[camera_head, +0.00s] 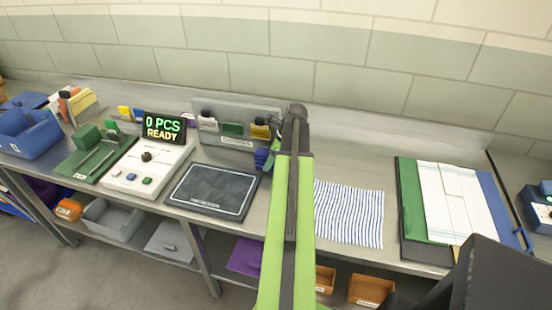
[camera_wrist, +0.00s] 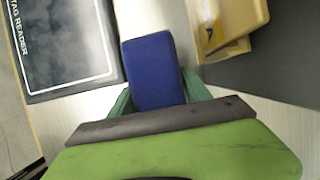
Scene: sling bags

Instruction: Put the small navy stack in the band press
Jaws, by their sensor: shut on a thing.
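My gripper (camera_wrist: 156,95) is shut on a small navy stack (camera_wrist: 152,70), which reads as a blue block in the wrist view. In the head view the stack (camera_head: 262,158) shows just left of my green arm, above the bench and right of the dark tag reader pad. My arm hides part of the gripper there. I cannot tell for sure which thing is the band press. A dark blue device (camera_head: 538,212) is cut off at the right edge, and a grey back panel (camera_head: 270,108) with green and yellow pieces stands behind the stack.
The tag reader pad (camera_head: 212,191) lies beside a white counter (camera_head: 147,168) whose display (camera_head: 164,128) reads "0 PCS READY". A green tray (camera_head: 85,170) and blue bin (camera_head: 28,135) are left. A striped cloth (camera_head: 348,213) and a board with white sheets (camera_head: 455,200) lie right.

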